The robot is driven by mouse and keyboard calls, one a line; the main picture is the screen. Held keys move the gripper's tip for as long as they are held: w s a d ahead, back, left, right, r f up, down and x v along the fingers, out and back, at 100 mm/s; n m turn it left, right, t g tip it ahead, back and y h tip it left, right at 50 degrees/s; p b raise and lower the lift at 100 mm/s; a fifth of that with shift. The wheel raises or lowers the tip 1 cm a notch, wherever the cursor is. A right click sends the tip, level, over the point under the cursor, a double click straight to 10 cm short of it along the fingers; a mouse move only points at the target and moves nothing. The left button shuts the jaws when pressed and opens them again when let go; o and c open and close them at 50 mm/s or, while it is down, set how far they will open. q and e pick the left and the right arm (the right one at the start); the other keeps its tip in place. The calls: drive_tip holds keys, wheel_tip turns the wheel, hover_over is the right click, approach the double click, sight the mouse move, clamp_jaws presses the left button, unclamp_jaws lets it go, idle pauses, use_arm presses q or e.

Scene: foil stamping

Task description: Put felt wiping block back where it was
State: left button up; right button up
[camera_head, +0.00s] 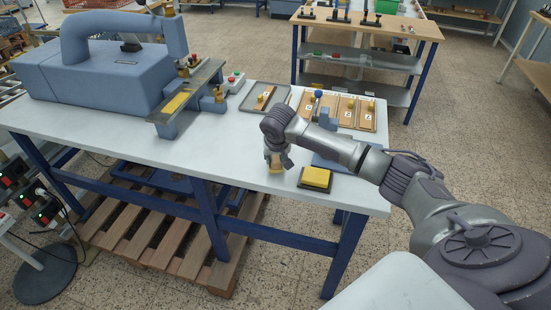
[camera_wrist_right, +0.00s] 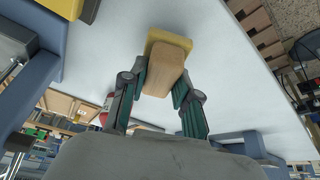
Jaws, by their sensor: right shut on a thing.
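The felt wiping block (camera_head: 275,167) has a tan wooden body and a yellow felt face. My right gripper (camera_head: 277,153) is shut on it, over the white table near its front edge. In the right wrist view, the two green-padded fingers (camera_wrist_right: 160,92) of this gripper grip the sides of the wooden part of the block (camera_wrist_right: 163,68), with the yellow felt at its far end. I cannot tell whether the felt touches the table. A yellow pad on a dark base (camera_head: 316,177) lies just right of the block. My left gripper is not in view.
The blue stamping machine (camera_head: 95,80) stands on the left of the white table (camera_head: 215,145). A grey tray (camera_head: 264,98) and several wooden plates (camera_head: 345,108) lie at the back right. The table's middle is clear. A pallet (camera_head: 150,235) is below.

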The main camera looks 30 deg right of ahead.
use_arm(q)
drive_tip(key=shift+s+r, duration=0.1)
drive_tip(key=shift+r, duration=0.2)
use_arm(e)
drive_tip(key=shift+f, duration=0.8)
drive_tip(key=shift+f, duration=0.1)
drive_tip(key=o, duration=1)
